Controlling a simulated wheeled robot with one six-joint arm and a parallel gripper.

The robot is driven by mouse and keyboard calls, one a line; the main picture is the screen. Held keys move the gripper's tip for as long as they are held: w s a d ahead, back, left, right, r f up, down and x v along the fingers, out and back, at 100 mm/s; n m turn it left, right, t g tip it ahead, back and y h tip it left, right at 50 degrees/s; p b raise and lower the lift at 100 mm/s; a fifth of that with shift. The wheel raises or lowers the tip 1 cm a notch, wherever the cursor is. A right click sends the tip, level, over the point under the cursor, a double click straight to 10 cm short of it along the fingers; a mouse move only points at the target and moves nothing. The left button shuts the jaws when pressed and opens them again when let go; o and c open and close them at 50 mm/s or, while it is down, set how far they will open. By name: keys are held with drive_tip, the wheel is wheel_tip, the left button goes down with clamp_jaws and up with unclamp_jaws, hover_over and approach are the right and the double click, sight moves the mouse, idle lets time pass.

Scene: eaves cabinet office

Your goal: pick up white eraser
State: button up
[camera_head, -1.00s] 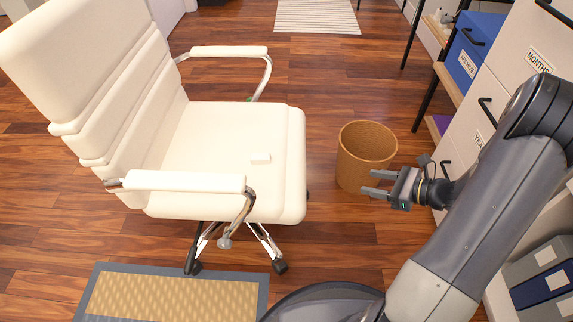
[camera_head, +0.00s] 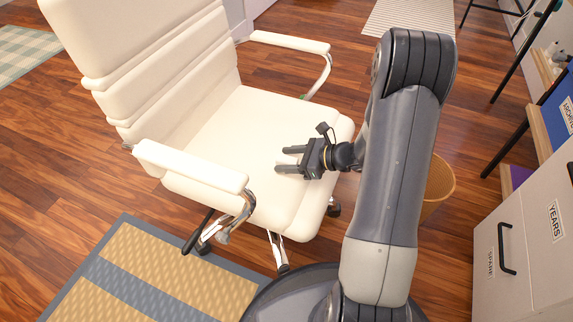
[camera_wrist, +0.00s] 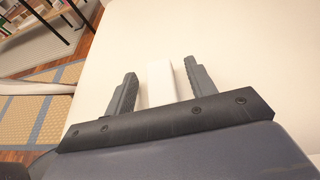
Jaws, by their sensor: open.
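The white eraser (camera_wrist: 160,84) shows in the wrist view as a pale block on the cream chair seat (camera_wrist: 245,55). It appears between the two fingers of my gripper (camera_wrist: 160,70), with a visible gap on either side. My gripper (camera_head: 284,158) is open and above or at the front right part of the seat (camera_head: 235,125) in the head view. I cannot make out the eraser in the head view. How high the fingers are over the seat is hard to tell.
The chair's near armrest (camera_head: 190,165) and far armrest (camera_head: 290,42) flank the seat, and its backrest (camera_head: 140,50) rises at the left. A wicker bin (camera_head: 438,185) stands behind my arm. A drawer cabinet (camera_head: 515,240) is at the right.

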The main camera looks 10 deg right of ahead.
drive_tip(key=shift+w+a+f, duration=0.1)
drive_tip(key=shift+a+f, duration=0.05)
drive_tip(key=shift+a, duration=0.1)
drive_tip(key=shift+c, duration=0.3)
drive_tip(key=c, duration=1)
